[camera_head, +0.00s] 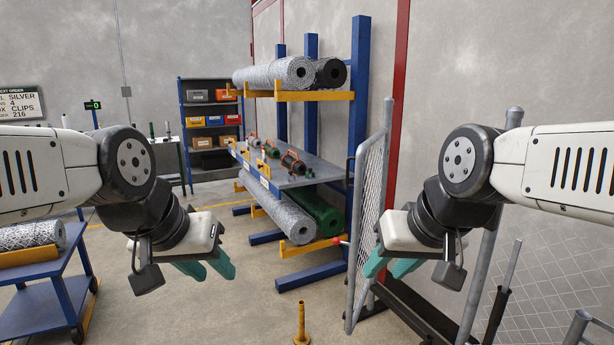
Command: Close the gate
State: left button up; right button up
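The gate (370,190) is a chain-link panel in a grey tube frame, right of centre in the head view. It stands swung open, at a steep angle to me. A small red-tipped handle (338,240) sticks out to the left of its near edge. My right gripper (388,272), with teal fingers apart, appears in front of the gate's lower part and hides some of it. I cannot tell whether it touches the frame. My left gripper (212,274) is open and empty over the floor, well left of the gate.
A blue rack (360,90) with mesh rolls stands behind the gate. A blue cart (50,305) with a roll is at the left. A short yellow post (301,325) stands on the floor in front. Grey posts and chain-link fence (550,280) are at the right.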

aim_at(351, 317)
jog(key=i+l, duration=0.1)
jog(key=i, duration=0.25)
jog(key=i+l+u, duration=0.1)
jog(key=i, duration=0.3)
jog(key=i+l+u, duration=0.1)
jog(key=i, duration=0.25)
jog(key=l, duration=0.1)
